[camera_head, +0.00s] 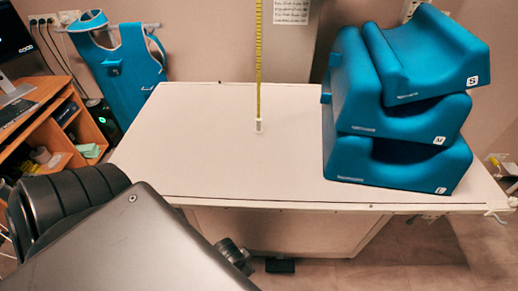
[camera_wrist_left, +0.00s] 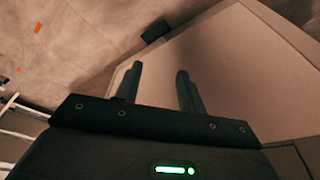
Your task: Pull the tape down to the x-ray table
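A yellow measuring tape (camera_head: 259,70) hangs straight down in the head view, with a white end piece (camera_head: 258,125) seen against the table top. I cannot tell whether that end touches the top. The pale x-ray table (camera_head: 210,150) fills the middle, and its side seems to show in the left wrist view (camera_wrist_left: 240,60). My left gripper (camera_wrist_left: 158,78) has its two fingers apart with nothing between them, low by the table's base. In the head view my left arm hides much of the lower left. My right gripper is in neither view.
Stacked blue positioning cushions (camera_head: 400,110) occupy the table's right end. A blue apron (camera_head: 125,70) hangs at the back left. A wooden desk (camera_head: 45,125) with a monitor (camera_head: 12,40) stands left. A black floor pedal (camera_head: 280,266) sits near the table base. The table's left and middle are clear.

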